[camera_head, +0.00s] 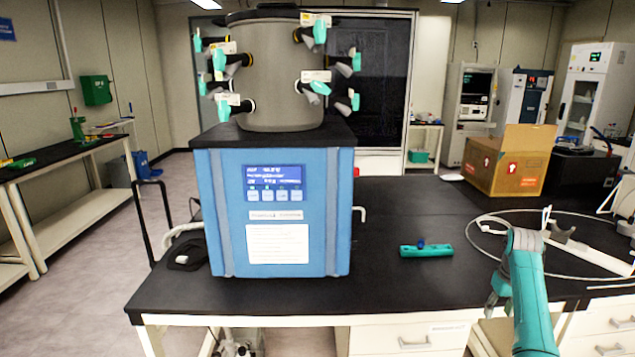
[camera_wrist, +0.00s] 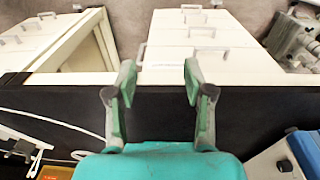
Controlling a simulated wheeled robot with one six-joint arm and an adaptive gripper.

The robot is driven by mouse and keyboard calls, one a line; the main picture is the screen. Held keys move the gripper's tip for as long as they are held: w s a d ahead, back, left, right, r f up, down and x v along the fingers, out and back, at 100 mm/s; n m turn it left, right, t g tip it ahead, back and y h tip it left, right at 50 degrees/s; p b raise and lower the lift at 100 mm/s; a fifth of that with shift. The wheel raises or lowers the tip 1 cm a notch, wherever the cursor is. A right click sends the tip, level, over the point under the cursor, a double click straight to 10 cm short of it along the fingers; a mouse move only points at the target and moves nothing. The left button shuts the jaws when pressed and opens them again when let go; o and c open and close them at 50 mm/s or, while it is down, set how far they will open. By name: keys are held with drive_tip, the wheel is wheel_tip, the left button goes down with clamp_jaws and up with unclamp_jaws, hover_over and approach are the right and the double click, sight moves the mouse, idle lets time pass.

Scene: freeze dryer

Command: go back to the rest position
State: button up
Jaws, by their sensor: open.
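My gripper (camera_wrist: 158,90) is open in the wrist view, its two green-and-grey fingers apart with nothing between them. In the head view my teal arm is at the front right, over the bench's front edge. The gripper's grey fingers (camera_head: 492,302) show only partly there, to the left of the arm. The blue freeze dryer (camera_head: 275,235) stands on the black bench (camera_head: 400,300), left of and apart from my gripper. A corner of it also shows at the lower right of the wrist view (camera_wrist: 305,152).
A teal object (camera_head: 426,251) with a blue knob lies between the dryer and my arm. A white cable loop (camera_head: 480,222) and a cardboard box (camera_head: 508,163) are on the right. White drawers (camera_head: 415,342) are under the bench. The bench's middle is mostly clear.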

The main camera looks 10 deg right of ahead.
drive_tip(key=s+a+f+t+h, duration=0.1)
drive_tip(key=s+a+f+t, duration=0.1)
drive_tip(key=a+f, duration=0.75)
drive_tip(key=s+a+f+t, duration=0.1)
drive_tip(key=a+f, duration=0.5)
drive_tip(key=f, duration=0.7)
drive_tip(key=s+a+f+n+t+h, duration=0.1)
drive_tip(key=s+a+f+t, duration=0.1)
drive_tip(key=s+a+f, duration=0.35)
drive_tip(key=s+a+f+t, duration=0.1)
drive_tip(key=s+a+f, duration=0.2)
drive_tip(key=s+a, duration=0.5)
drive_tip(key=s+a+r+t, duration=0.25)
drive_tip(key=s+a, duration=0.35)
drive_tip(key=s, duration=0.3)
drive_tip(key=s+a+r+t, duration=0.2)
drive_tip(key=s+a+r, duration=0.2)
drive_tip(key=s+a, duration=0.4)
drive_tip(key=s+a+r+t+y, duration=0.1)
drive_tip(key=s+r, duration=0.7)
drive_tip(key=r, duration=0.3)
drive_tip(key=s+a+r+n+t+y, duration=0.1)
drive_tip(key=s+a+r+t, duration=0.1)
drive_tip(key=s+r, duration=0.6)
wheel_tip(320, 180, up, 3)
drive_tip(key=shift+a+r+y, duration=0.2)
drive_tip(key=shift+a+y, duration=0.05)
drive_tip(key=shift+y, duration=0.05)
